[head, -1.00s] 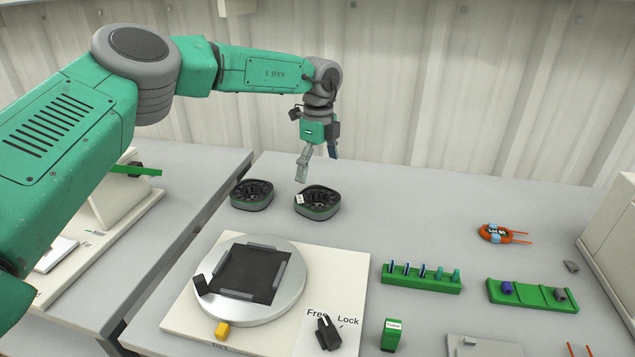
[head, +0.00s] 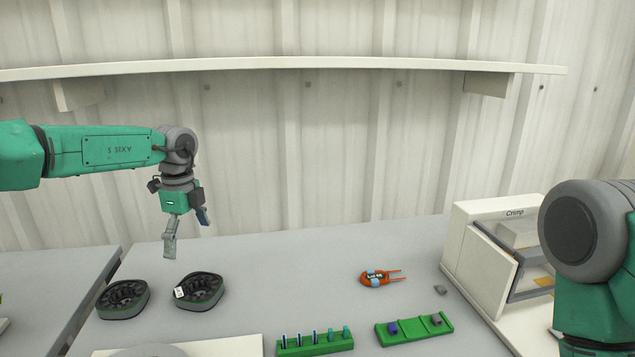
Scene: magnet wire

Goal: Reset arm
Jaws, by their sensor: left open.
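My left arm comes in from the left edge, and its gripper (head: 188,236) hangs above the back of the table. The gripper is open and empty, with its two fingers apart and pointing down. It is above a dark ring-shaped part (head: 199,291) with a small white tag, and looks clear of it. A second dark ring-shaped part (head: 122,299) lies to its left. My right arm (head: 596,260) shows only in part at the right edge, and its gripper is not in view.
An orange wire coil (head: 377,279) lies on the table (head: 300,265). Green holders (head: 315,342) and (head: 415,329) sit at the front. A machine marked Crimp (head: 480,250) stands at the right. A shelf (head: 290,65) runs along the wall. The table's middle back is clear.

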